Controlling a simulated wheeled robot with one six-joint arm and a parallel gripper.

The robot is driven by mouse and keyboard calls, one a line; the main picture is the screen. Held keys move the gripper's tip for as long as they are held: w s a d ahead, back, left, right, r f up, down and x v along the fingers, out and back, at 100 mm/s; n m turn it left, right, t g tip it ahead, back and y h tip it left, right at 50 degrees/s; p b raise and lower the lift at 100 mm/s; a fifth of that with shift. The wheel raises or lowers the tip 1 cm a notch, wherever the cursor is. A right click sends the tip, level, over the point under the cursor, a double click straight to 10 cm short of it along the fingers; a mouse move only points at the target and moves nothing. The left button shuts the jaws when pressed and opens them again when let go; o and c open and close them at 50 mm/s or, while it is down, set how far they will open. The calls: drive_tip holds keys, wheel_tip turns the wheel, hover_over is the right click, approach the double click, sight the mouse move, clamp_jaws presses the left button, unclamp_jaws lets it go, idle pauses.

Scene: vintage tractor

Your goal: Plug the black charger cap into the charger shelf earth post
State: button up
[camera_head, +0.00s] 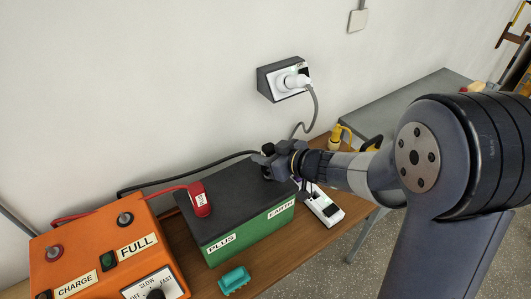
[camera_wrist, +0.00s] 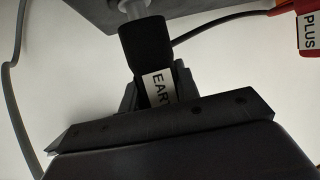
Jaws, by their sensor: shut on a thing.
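The black charger cap (camera_wrist: 148,55), with a white label reading "EAR", is between my gripper's jaws in the wrist view. My gripper (camera_head: 270,160) is shut on it over the right end of the green battery (camera_head: 232,237), above the "EARTH" label. A pale metal post (camera_wrist: 131,8) shows at the cap's far end; I cannot tell how far the cap covers it. A black cable (camera_head: 190,174) runs left from the cap. The orange charger (camera_head: 92,258) has a post with a dark base (camera_head: 125,219) and one with a red base (camera_head: 55,252). Neither carries a label reading earth.
The red "PLUS" cap (camera_head: 199,201) stands on the battery's left end. A teal block (camera_head: 235,280) lies in front on the wooden bench (camera_head: 285,252). A white power strip (camera_head: 324,208) lies right of the battery.

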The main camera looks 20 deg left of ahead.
drive_tip(key=shift+f+b, duration=0.5)
drive_tip(key=shift+f, duration=0.25)
drive_tip(key=o, duration=1.1)
drive_tip(key=v, duration=1.1)
drive_tip(key=shift+f, duration=0.1)
drive_tip(key=shift+a, duration=0.1)
drive_tip(key=x, duration=1)
drive_tip(key=shift+w+a, duration=0.15)
drive_tip(key=shift+a, duration=0.05)
drive_tip(key=shift+w+a, duration=0.1)
drive_tip(key=shift+a, duration=0.05)
drive_tip(key=shift+r+p, duration=0.35)
